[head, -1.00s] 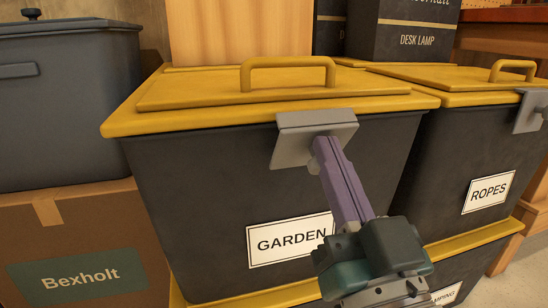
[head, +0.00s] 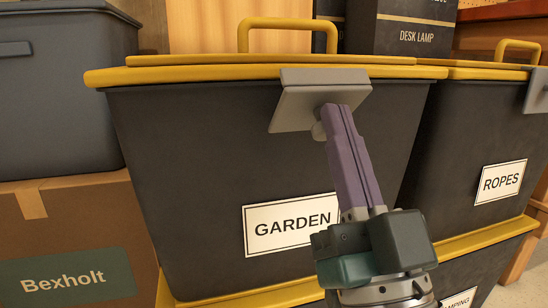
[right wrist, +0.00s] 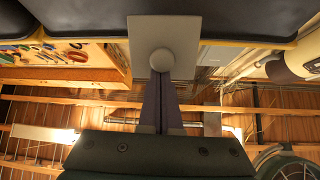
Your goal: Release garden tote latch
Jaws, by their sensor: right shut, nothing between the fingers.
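The garden tote (head: 180,150) is dark grey with a yellow lid (head: 200,72) and a white GARDEN label (head: 290,225). Its grey latch (head: 292,108) hangs at the lid's front edge, its plate standing out at a slant from the wall. My right gripper (head: 328,112) is shut and empty, its purple fingers reaching up to the latch's underside. In the right wrist view the latch plate (right wrist: 140,30) and its round knob (right wrist: 162,60) are just beyond the fingertips (right wrist: 162,76). Exact contact is hard to tell. My left gripper is not in view.
A ROPES tote (head: 450,150) with its own latch (head: 537,92) stands close on the right. On the left, a blue-grey bin (head: 60,110) sits on a Bexholt carton (head: 100,220). A DESK LAMP box (head: 405,30) is behind. More yellow-lidded totes lie below.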

